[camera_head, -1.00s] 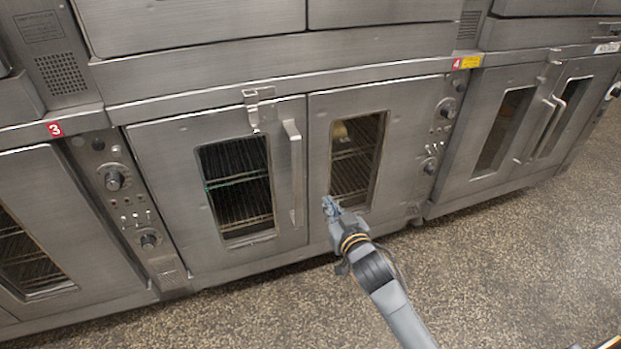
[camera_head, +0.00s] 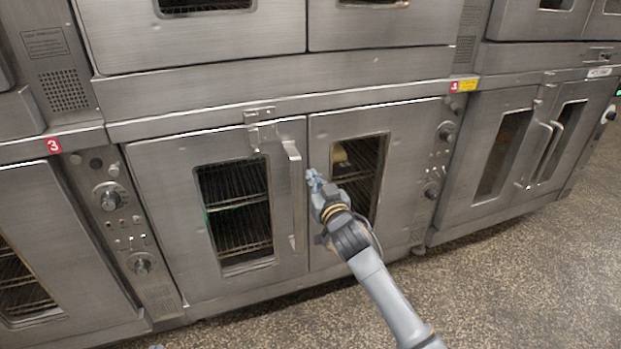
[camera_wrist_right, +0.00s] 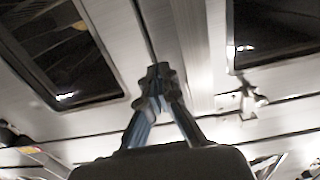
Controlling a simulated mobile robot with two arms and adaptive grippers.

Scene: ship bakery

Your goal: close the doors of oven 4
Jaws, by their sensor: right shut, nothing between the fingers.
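The oven in the middle has two steel doors, each with a dark window showing wire racks. The left door (camera_head: 166,190) carries a long vertical handle (camera_head: 294,196) at its inner edge. The right door (camera_head: 402,150) stands beside it, and both look flush or nearly flush with the frame. A latch (camera_head: 261,132) sits at the top of the left door. My right gripper (camera_head: 312,180) is shut and empty in front of the right door, near its inner edge. In the right wrist view the closed fingertips (camera_wrist_right: 158,75) point toward the seam between door panels. My left gripper is not in view.
Control knobs (camera_head: 446,131) are on a panel right of the doors. A red and yellow label (camera_head: 464,86) is above them. Another oven with paired handles (camera_head: 540,150) stands at the right. Oven 3 (camera_head: 60,235) is at the left. The speckled floor (camera_head: 520,270) in front is clear.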

